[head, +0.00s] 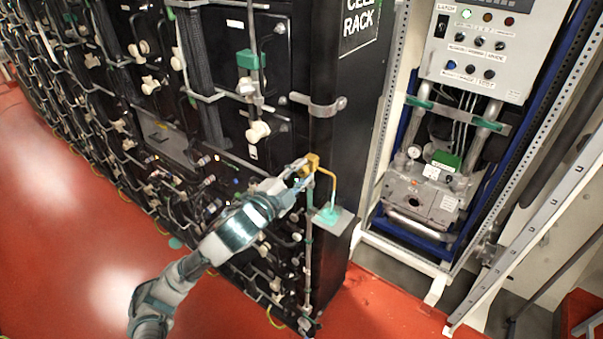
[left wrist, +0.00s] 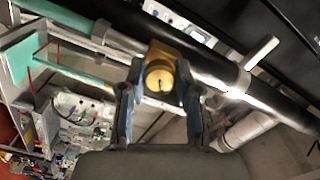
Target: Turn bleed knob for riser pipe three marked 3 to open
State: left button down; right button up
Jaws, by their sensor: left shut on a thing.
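A brass bleed fitting with its knob (head: 313,161) sits on a thin riser pipe (head: 309,232) at the front corner of the black rack. An orange tube runs from it down to a teal cup on a small grey plate (head: 343,222). My left gripper (head: 300,178) reaches it from the lower left. In the left wrist view, the round brass knob (left wrist: 160,77) sits between the two fingers of my left gripper (left wrist: 160,88), which is shut on it. A dark slot shows on the knob's face. I cannot read a number 3 on it. My right gripper is not in view.
The black cell rack (head: 345,100) with many pipes and pale valve handles stands behind the knob. A control box (head: 483,45) and blue-framed pump unit (head: 425,195) stand to the right. Red floor (head: 70,220) is open at the left.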

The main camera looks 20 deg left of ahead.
pick_arm(q)
jog(key=n, duration=0.6)
jog(key=shift+f, duration=0.4)
jog(key=shift+n, duration=2.2)
jog(key=shift+r, duration=0.1)
jog(key=c, duration=0.8)
grip_release()
jog(key=shift+a+r, duration=0.1)
jog(key=v, duration=0.7)
jog(key=shift+a, duration=0.15)
